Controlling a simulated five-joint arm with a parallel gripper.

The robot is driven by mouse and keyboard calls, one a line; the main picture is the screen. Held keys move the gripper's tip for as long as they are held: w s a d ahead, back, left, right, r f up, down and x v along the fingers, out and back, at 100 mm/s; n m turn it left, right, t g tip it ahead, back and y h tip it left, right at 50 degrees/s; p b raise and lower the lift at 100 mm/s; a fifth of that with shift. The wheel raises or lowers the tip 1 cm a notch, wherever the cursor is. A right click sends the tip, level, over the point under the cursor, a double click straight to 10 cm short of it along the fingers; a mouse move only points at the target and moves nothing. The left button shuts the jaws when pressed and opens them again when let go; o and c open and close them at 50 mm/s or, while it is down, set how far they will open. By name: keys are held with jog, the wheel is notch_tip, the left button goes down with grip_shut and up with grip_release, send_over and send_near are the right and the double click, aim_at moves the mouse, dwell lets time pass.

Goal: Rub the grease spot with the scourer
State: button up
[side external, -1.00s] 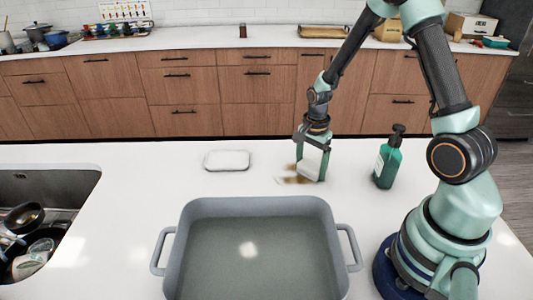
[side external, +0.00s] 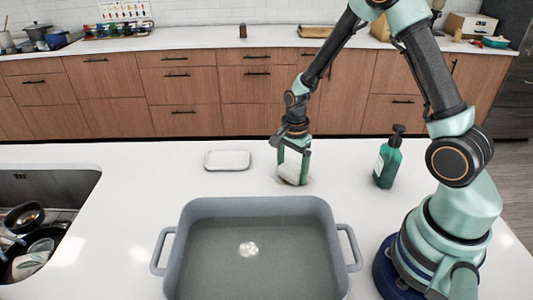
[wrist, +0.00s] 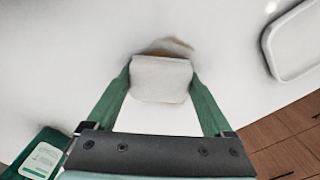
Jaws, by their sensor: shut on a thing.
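My gripper (side external: 293,170) is shut on the white scourer (side external: 289,178) and holds it low at the counter top. In the wrist view the scourer (wrist: 160,78) sits between the two green fingers. The brownish grease spot (wrist: 168,46) shows just beyond the scourer's edge in the wrist view, partly hidden by it. In the side view the spot is almost wholly hidden behind the scourer and gripper. I cannot tell for sure whether the scourer touches the counter.
A grey basin with two handles (side external: 176,240) stands in front of my gripper. A white dish (side external: 227,160) lies to the left. A green pump bottle (side external: 388,160) stands to the right. A sink (side external: 50,185) with dishes is at far left.

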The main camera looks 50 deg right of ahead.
aim_at(277, 178)
jog(key=shift+w+a, duration=0.3)
jog(key=shift+a, duration=0.05)
jog(key=shift+w+a+f, duration=0.15)
jog(key=shift+w+a, duration=0.9)
jog(key=shift+w+a+r, duration=0.2)
jog(key=shift+w+a, duration=0.35)
notch_tip(277, 178, up, 8)
jog(key=shift+w, duration=0.15)
